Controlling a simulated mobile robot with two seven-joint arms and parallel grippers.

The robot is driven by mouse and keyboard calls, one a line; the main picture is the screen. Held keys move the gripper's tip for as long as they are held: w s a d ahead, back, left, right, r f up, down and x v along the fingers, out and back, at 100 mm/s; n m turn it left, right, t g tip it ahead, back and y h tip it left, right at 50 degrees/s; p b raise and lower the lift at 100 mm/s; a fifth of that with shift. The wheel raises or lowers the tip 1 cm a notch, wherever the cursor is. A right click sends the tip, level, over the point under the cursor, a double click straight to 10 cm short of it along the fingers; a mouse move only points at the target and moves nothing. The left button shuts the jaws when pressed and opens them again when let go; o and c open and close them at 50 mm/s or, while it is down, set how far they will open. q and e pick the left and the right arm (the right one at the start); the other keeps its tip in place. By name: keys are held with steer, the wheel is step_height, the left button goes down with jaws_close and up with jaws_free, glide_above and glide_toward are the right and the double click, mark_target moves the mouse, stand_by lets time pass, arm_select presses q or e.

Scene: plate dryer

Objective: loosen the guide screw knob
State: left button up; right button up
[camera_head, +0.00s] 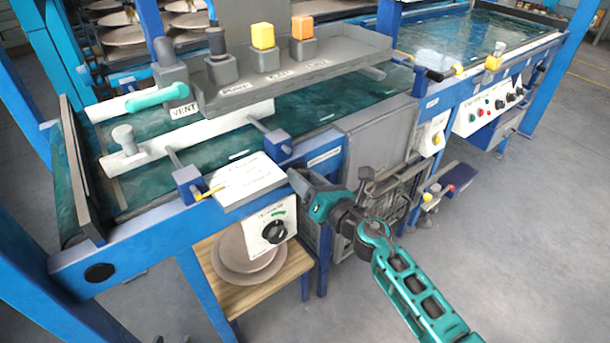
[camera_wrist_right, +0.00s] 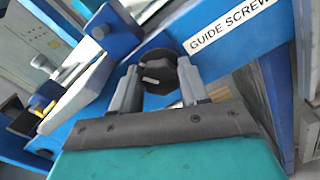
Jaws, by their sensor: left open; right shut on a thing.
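The guide screw knob (camera_wrist_right: 158,73) is a dark round knob with a lighter bar across its face, on the blue rail beside the "GUIDE SCREW" label (camera_wrist_right: 232,24). My right gripper (camera_wrist_right: 158,80) has one finger on each side of the knob and is shut on it. In the head view my right gripper (camera_head: 300,182) reaches in from the lower right to the front rail, just below a small white label (camera_head: 324,157). There the gripper hides the knob. How far the knob is turned cannot be told. My left gripper is not in view.
A white panel with a black dial (camera_head: 274,231) hangs left of my gripper. A grey control box (camera_head: 295,75) with yellow and orange buttons stands above the green belt (camera_head: 220,155). Plates (camera_head: 245,262) lie on a wooden shelf below. Open floor is at lower right.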

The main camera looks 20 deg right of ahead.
steer(key=m+p, duration=0.1)
steer(key=m, duration=0.6)
steer(key=shift+d+p, duration=0.15)
steer(key=shift+p, duration=0.25)
steer(key=shift+w+f+m+p, duration=0.1)
steer(key=shift+m+p, duration=0.6)
steer(key=shift+m, duration=1.9)
steer(key=o, duration=1)
